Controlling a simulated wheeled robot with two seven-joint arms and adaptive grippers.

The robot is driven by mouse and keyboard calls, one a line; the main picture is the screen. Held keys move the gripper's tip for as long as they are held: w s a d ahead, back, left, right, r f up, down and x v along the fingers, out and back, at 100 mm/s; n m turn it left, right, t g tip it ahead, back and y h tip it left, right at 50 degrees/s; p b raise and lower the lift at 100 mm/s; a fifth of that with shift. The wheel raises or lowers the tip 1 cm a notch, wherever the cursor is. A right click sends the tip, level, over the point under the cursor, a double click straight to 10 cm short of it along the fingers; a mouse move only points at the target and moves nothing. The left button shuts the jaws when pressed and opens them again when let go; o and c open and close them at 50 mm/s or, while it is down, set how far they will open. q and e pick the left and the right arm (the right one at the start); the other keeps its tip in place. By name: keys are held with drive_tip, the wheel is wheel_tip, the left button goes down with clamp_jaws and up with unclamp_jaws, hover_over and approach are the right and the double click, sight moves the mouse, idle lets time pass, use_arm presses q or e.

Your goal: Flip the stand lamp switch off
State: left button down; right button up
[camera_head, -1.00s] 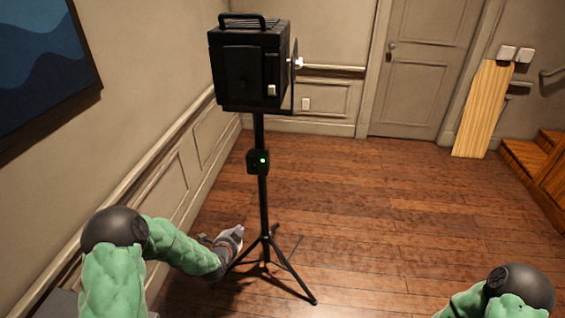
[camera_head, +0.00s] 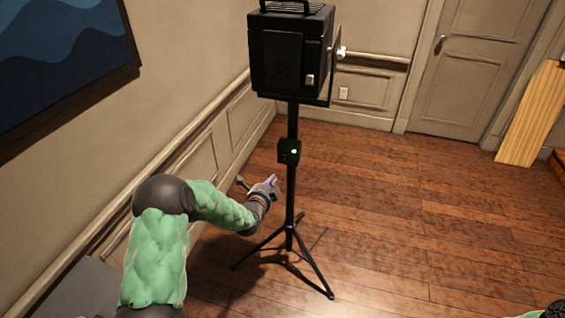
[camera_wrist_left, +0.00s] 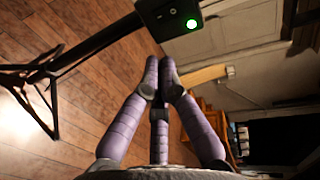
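The stand lamp (camera_head: 277,62) has a black box head on a thin pole with tripod legs. A small black switch box (camera_head: 289,151) with a lit green light sits partway up the pole. In the left wrist view the switch box (camera_wrist_left: 168,14) is at the top, its green light glowing. My left gripper (camera_head: 273,181) is just left of the pole, below the switch box, apart from it. In the left wrist view its purple fingers (camera_wrist_left: 161,66) converge at the tips and hold nothing. My right gripper is out of view.
The panelled wall (camera_head: 195,75) with a blue picture (camera_head: 60,50) runs along the left. A door (camera_head: 480,75) and a leaning wooden board (camera_head: 530,115) stand at the back right. The tripod legs (camera_head: 312,272) spread over the floor. The wooden floor (camera_head: 420,210) to the right is clear.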

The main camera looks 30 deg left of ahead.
use_arm(q)
drive_tip(key=b, duration=0.3)
approach(284, 156)
drive_tip(key=x, duration=0.2)
drive_tip(key=f+x, duration=0.1)
drive_tip(key=x, duration=0.2)
drive_tip(key=shift+w+d, duration=0.1)
drive_tip(key=shift+w, duration=0.05)
drive_tip(key=shift+w+r, duration=0.2)
drive_tip(key=shift+w, duration=0.4)
drive_tip(key=shift+w+a+b, duration=0.25)
drive_tip(key=shift+w+b, duration=0.05)
drive_tip(key=shift+b, duration=0.1)
drive_tip(key=shift+w+r, duration=0.1)
drive_tip(key=shift+r, duration=0.05)
